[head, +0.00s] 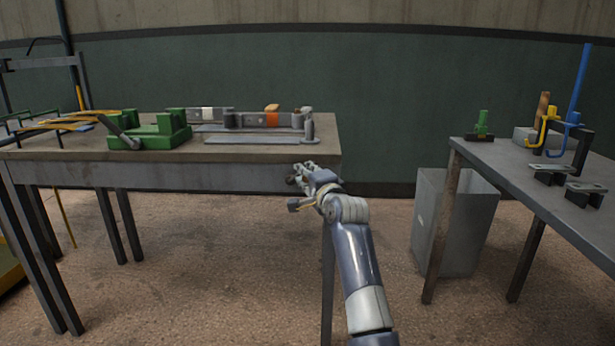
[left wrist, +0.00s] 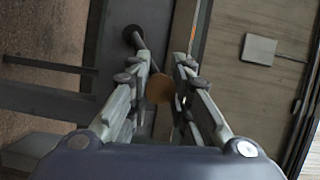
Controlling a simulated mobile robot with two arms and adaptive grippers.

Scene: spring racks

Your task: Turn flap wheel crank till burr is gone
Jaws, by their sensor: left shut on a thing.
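One arm shows in the head view, and I take it as my left arm. Its gripper (head: 305,178) is at the front edge of the left table (head: 250,172), near the right end. In the left wrist view the fingers (left wrist: 161,62) are shut around a round brown knob (left wrist: 159,89). A thin grey crank rod (left wrist: 142,48) with a dark round end (left wrist: 132,34) shows beyond the knob. In the head view the fingers mostly hide the crank. A grey bar with an orange part (head: 272,118) lies on the table; I cannot make out a flap wheel or burr. My right gripper is out of view.
A green vise-like fixture (head: 150,135) and an upright grey post (head: 309,128) stand on the left table. A grey bin (head: 455,222) stands between the tables. The right table (head: 520,175) holds blue and yellow hooks (head: 548,128).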

